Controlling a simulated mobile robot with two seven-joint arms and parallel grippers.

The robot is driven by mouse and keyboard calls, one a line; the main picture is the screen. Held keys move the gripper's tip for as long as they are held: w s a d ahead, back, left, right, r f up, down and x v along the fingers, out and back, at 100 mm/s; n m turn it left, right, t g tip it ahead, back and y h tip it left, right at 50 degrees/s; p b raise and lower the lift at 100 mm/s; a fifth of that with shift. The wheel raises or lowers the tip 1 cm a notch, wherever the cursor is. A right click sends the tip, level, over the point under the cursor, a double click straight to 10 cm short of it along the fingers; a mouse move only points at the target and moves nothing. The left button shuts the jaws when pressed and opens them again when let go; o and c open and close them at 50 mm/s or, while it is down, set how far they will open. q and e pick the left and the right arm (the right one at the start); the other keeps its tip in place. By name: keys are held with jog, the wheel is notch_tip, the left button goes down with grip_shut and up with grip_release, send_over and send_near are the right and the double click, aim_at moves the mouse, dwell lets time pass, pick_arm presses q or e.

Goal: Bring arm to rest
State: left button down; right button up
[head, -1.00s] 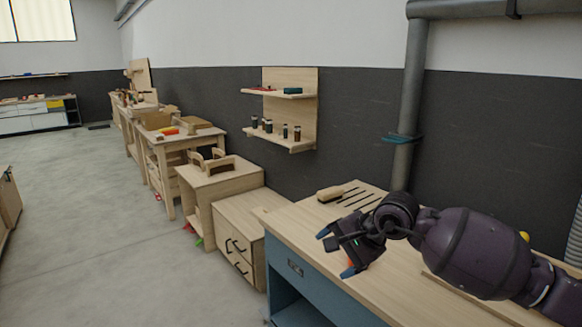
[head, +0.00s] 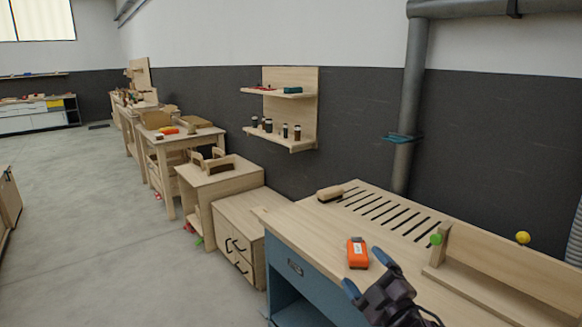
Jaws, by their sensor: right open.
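My right gripper (head: 366,273) is in the head view at the lower right, over the front part of the workbench (head: 310,232). Its blue-tipped fingers are apart and nothing shows between them. The rest of the right arm runs out of the bottom of the picture. An orange device (head: 357,253) with a pale top lies on the bench just beyond the fingertips, apart from them as far as I can see. My left gripper is not in view.
The bench has a slotted area (head: 385,212), a brush (head: 329,194) and a raised wooden board (head: 505,262) with a green knob (head: 436,239) and a yellow knob (head: 522,237). A drawer cabinet (head: 240,235) stands left of it. The floor (head: 90,230) at left is open.

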jog(key=s+d+f+m+g+h, duration=0.2)
jog(key=s+d+f+m+h, duration=0.15)
jog(key=s+f+m, duration=0.4)
jog(key=s+d+f+m+g+h, duration=0.25)
jog(key=s+d+f+m, duration=0.2)
jog(key=f, duration=0.55)
jog(key=s+d+f+m+g+h, duration=0.1)
jog(key=s+d+f, duration=0.1)
jog(key=s+f, duration=0.3)
jog(key=s+d+f+m+g+h, duration=0.1)
jog(key=s+d+f, duration=0.1)
jog(key=s+f, duration=0.4)
jog(key=s, duration=0.5)
jog(key=shift+s+d+f+m+g+h, duration=0.3)
jog(key=shift+s+g+h, duration=0.05)
jog(key=shift+h, duration=0.05)
